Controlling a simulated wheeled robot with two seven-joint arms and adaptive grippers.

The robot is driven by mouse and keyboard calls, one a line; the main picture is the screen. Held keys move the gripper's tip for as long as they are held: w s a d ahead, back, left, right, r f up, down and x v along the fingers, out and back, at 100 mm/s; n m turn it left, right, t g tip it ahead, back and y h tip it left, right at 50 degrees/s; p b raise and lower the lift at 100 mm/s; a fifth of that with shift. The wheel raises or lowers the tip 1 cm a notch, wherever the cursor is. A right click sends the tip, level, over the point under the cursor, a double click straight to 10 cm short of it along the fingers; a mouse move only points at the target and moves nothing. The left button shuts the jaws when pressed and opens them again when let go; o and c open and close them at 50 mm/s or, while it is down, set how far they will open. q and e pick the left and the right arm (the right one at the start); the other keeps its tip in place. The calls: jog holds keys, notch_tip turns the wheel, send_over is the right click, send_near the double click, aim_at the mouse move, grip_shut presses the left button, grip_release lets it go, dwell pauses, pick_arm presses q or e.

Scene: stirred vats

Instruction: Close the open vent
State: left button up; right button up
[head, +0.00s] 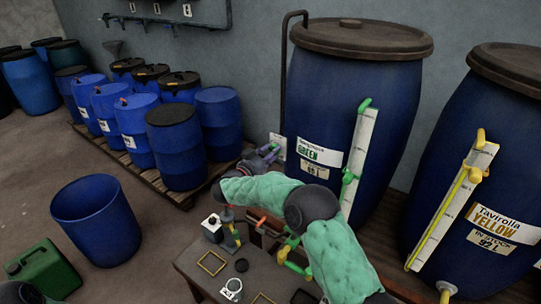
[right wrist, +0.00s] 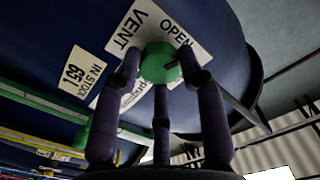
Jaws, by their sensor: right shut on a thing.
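The vent knob (right wrist: 160,63) is green and round, with a dark pointer, on a white plate (right wrist: 195,35) marked VENT and OPEN in the right wrist view. The plate is on the blue GREEN vat (head: 350,110), and its white edge also shows in the head view (head: 277,146). My right gripper (right wrist: 163,72) is shut on the knob, its dark fingers around it. In the head view my right gripper (head: 262,158) reaches the vat's left side, and the knob is hidden there. My left gripper is not in view.
The YELLOW vat (head: 485,150) stands to the right. A small table (head: 220,283) with tools is below my right arm. An open blue drum (head: 97,218) and a green jerrycan (head: 45,272) stand at left. Several blue drums (head: 175,147) stand on a pallet behind.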

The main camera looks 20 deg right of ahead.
jog(key=shift+m+b, duration=5)
jog(key=shift+m, duration=2.3)
jog(key=o, duration=1.2)
jog(key=shift+c, duration=0.2)
jog(key=v, duration=1.2)
